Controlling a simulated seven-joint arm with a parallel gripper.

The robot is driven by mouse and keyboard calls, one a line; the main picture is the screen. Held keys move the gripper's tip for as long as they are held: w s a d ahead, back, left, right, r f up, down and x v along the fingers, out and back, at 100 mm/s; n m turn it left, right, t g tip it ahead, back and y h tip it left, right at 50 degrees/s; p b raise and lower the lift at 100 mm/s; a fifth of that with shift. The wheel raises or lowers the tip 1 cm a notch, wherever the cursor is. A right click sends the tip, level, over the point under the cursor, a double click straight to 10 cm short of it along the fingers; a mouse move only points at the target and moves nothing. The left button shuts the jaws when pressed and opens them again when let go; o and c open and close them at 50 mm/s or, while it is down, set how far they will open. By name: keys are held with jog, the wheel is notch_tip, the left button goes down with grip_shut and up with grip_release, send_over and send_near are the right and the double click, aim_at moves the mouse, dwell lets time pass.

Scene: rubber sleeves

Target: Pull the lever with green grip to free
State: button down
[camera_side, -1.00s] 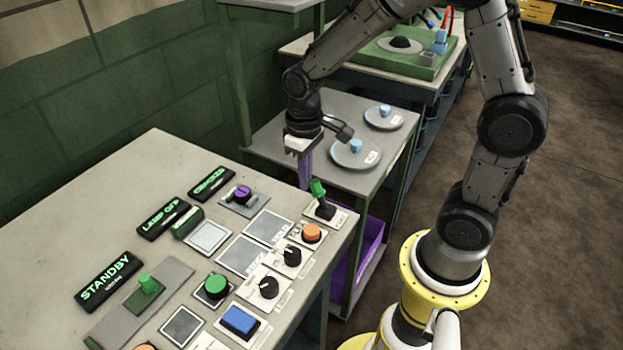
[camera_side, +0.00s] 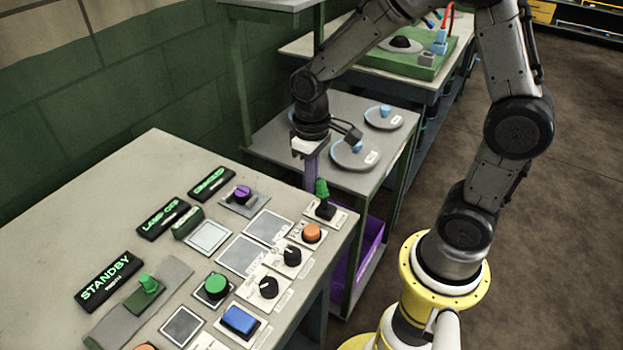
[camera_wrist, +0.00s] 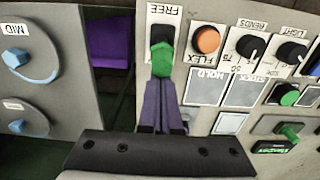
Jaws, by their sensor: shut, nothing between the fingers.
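The lever with the green grip (camera_side: 322,189) stands nearly upright on its light plate at the panel's right corner in the side view. In the wrist view its green grip (camera_wrist: 163,60) shows just below the word FREE on the plate. My gripper (camera_side: 310,184) has purple fingers, shut with nothing held, just left of and behind the grip in the side view. In the wrist view my gripper's fingertips (camera_wrist: 161,84) lie right against the lower edge of the grip; whether they touch is hard to tell.
An orange button (camera_side: 312,233) and black knobs (camera_side: 291,255) sit close to the lever. A purple knob (camera_side: 242,194) and several lit displays stand farther left. A grey side table (camera_side: 285,132) with round plates is behind. A purple bin (camera_side: 372,240) sits below it.

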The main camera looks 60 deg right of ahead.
aim_at(318, 181)
jog(key=shift+s, duration=1.4)
jog(key=shift+w, duration=0.25)
jog(key=shift+w, duration=0.35)
jog(key=shift+r, duration=0.1)
dwell(0.4)
jog(key=shift+r, duration=3.95)
